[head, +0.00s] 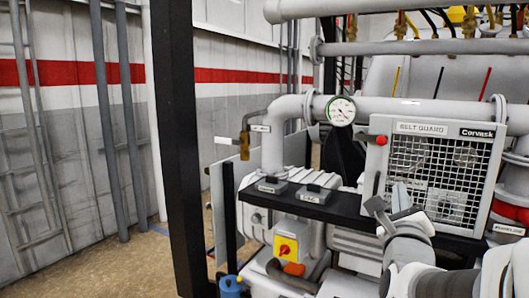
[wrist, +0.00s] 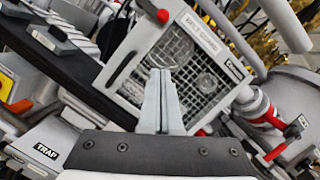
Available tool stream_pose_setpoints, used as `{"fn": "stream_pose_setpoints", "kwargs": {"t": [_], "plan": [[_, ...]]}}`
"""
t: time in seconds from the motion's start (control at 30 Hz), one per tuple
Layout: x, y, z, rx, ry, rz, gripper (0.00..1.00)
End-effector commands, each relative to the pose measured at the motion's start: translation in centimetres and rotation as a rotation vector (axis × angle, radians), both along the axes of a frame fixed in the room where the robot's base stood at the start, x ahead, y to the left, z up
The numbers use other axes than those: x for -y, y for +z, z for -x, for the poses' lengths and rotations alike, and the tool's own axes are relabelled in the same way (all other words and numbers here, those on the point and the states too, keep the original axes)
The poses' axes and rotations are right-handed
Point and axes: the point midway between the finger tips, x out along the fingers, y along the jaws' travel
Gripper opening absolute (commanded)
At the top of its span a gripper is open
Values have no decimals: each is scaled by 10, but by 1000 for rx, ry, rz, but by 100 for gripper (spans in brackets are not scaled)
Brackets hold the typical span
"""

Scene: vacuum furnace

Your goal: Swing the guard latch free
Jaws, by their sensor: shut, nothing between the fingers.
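The belt guard (head: 378,196) is a pale frame with wire mesh and a "BELT GUARD" label, at the right of the head view. It also shows tilted in the wrist view (wrist: 131,85). A red knob (head: 381,140) sits at the guard's upper left edge and looks like the guard latch. In the wrist view a dark lever with a red tip (wrist: 163,16) shows at the guard's edge. My gripper (head: 401,187) is in front of the guard's lower part, below the knob and apart from it. Its fingers (wrist: 160,72) are together and empty.
A pressure gauge (head: 341,111) sits on the pipe left of the guard. A black shelf (head: 310,206) and a yellow panel with a red switch (head: 286,249) stand lower left. A black post (head: 176,150) rises farther left. Floor (head: 110,270) is open at the left.

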Motion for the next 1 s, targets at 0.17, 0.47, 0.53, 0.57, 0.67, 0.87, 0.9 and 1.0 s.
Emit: {"fn": "stream_pose_setpoints", "kwargs": {"t": [0.17,0.47,0.53,0.57,0.67,0.87,0.9,1.0], "plan": [[4,2,-9,-3,-1,1,0],[25,12,-51,-5,-1,1,0],[30,14,-62,-5,-1,1,0],[32,15,-67,-4,0,2,0],[39,19,-83,-4,0,2,0],[30,42,-96,0,4,2,0],[28,45,-98,0,3,2,0],[24,50,-100,-1,2,2,0]]}}
